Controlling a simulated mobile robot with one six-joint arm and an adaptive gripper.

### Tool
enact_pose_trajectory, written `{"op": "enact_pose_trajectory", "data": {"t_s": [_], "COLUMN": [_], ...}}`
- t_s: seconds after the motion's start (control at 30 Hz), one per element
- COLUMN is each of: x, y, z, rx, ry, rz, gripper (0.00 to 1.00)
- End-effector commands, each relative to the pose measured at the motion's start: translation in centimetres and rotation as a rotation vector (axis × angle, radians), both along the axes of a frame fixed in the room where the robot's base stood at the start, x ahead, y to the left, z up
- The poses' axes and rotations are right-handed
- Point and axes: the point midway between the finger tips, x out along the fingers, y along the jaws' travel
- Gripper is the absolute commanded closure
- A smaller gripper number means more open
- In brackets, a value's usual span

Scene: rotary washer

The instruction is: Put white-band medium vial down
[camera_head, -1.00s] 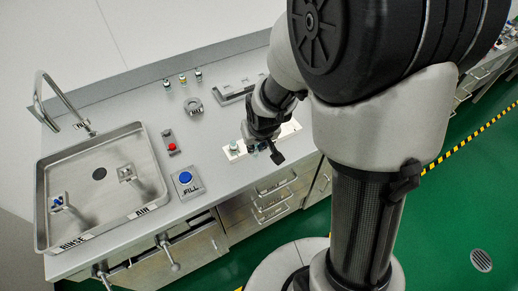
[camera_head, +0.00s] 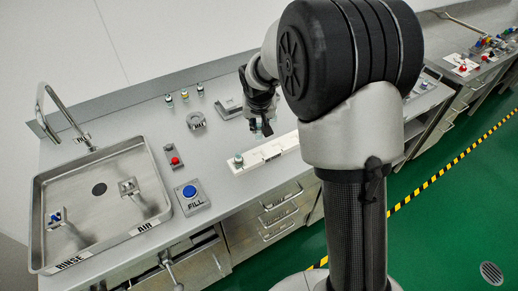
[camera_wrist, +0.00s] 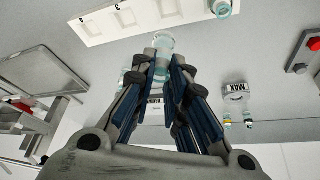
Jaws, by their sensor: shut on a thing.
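My gripper (camera_wrist: 164,62) is shut on a clear, teal-tinted vial (camera_wrist: 163,41), which shows between the fingertips in the wrist view. Its band colour cannot be made out. In the head view my gripper (camera_head: 262,130) hangs pointing down just behind the white rack (camera_head: 270,153), and the held vial is too small to tell. The long rack lies along the counter's front and also shows at the top of the wrist view (camera_wrist: 115,20), with numbered places. Another vial (camera_head: 238,160) stands at the rack's left end, and it also shows in the wrist view (camera_wrist: 222,9).
A ring-shaped fixture (camera_head: 196,120) and a grey fixture (camera_head: 228,107) are nearby. A red button (camera_head: 172,158), a blue FILL button (camera_head: 190,191) and a sink (camera_head: 75,240) lie left. Bare counter surrounds the rack.

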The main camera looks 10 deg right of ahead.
Motion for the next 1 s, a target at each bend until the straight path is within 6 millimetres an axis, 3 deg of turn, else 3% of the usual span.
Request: {"op": "enact_pose_trajectory", "data": {"t_s": [0.03, 0.13, 0.43, 0.63, 1.0], "x": [-0.1, -0.1, 0.0, 0.0, 0.0], "y": [0.0, 0.0, 0.0, 0.0, 0.0], "z": [-1.8, -3.8, -6.2, -9.3, -9.8], "rx": [-0.001, 0.001, 0.001, 0.000, 0.000], "ry": [0.003, 0.003, 0.000, 0.001, -0.002], "rz": [0.001, 0.000, 0.000, 0.001, 0.000], "gripper": [1.00, 1.00, 1.00, 1.00, 1.00]}}
